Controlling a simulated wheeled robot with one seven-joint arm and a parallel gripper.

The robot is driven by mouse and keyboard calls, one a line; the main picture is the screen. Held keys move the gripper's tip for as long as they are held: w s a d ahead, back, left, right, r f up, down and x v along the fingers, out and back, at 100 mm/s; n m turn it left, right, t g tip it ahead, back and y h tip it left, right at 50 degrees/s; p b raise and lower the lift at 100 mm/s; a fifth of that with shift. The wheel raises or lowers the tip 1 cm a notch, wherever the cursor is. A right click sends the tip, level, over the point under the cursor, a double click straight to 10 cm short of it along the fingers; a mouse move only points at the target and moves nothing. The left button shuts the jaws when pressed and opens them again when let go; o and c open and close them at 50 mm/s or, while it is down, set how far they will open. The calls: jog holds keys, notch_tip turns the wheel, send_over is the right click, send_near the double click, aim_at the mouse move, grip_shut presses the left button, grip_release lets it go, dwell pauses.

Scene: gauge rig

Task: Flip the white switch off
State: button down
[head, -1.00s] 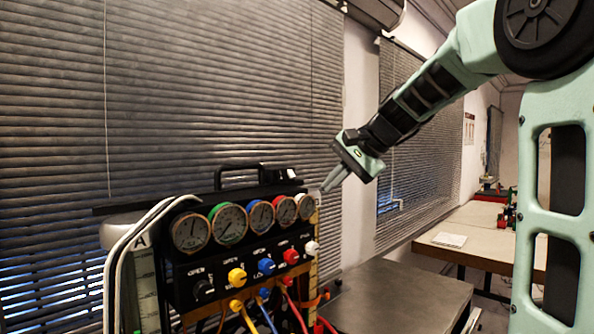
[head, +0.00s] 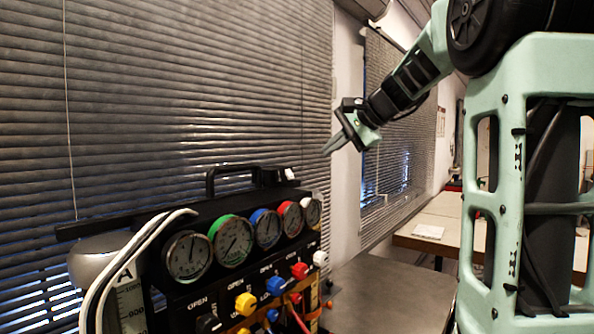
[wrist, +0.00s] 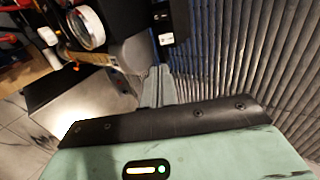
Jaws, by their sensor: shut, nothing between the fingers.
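The gauge rig (head: 180,296) is a black panel with several round gauges and coloured knobs. A small white switch (head: 291,174) sits on a black block at the right end of its top, beside the carry handle. In the wrist view a white piece, apparently this switch (wrist: 165,39), shows on a black block just beyond the fingers. Which way it is set cannot be told. My gripper (head: 328,152) is shut and empty, above and right of the switch in the head view, pointing down-left. Its fingers also show in the wrist view (wrist: 157,84), apart from the block.
A white knob (head: 320,258) sits low on the panel's right edge. The black carry handle (head: 235,170) rises from the top. Blinds (head: 200,90) hang behind the rig. A grey tabletop (head: 385,295) is clear to the right.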

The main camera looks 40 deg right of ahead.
jog(key=p, duration=0.4)
send_near(290, 180)
jog(key=x, duration=0.4)
jog(key=shift+w+d+f, duration=0.1)
jog(key=shift+w+f, duration=0.05)
jog(key=shift+w, duration=0.25)
jog(key=shift+w+f, duration=0.4)
jog(key=shift+f, duration=0.05)
jog(key=shift+w+f+b, duration=0.1)
jog(key=shift+f+b, duration=0.35)
jog(key=shift+b, duration=0.6)
jog(key=t+b, duration=0.1)
jog(key=b, duration=0.3)
jog(key=shift+f, duration=0.25)
jog(key=t+b, duration=0.1)
jog(key=b, duration=0.4)
jog(key=t+b, duration=0.1)
jog(key=b, duration=0.4)
jog(key=f+t+b, duration=0.1)
jog(key=b, duration=0.4)
jog(key=shift+w+a+t+y+b, duration=0.15)
jog(key=shift+a+t+y+b, duration=0.15)
jog(key=shift+b, duration=1)
jog(key=shift+r+t, duration=0.3)
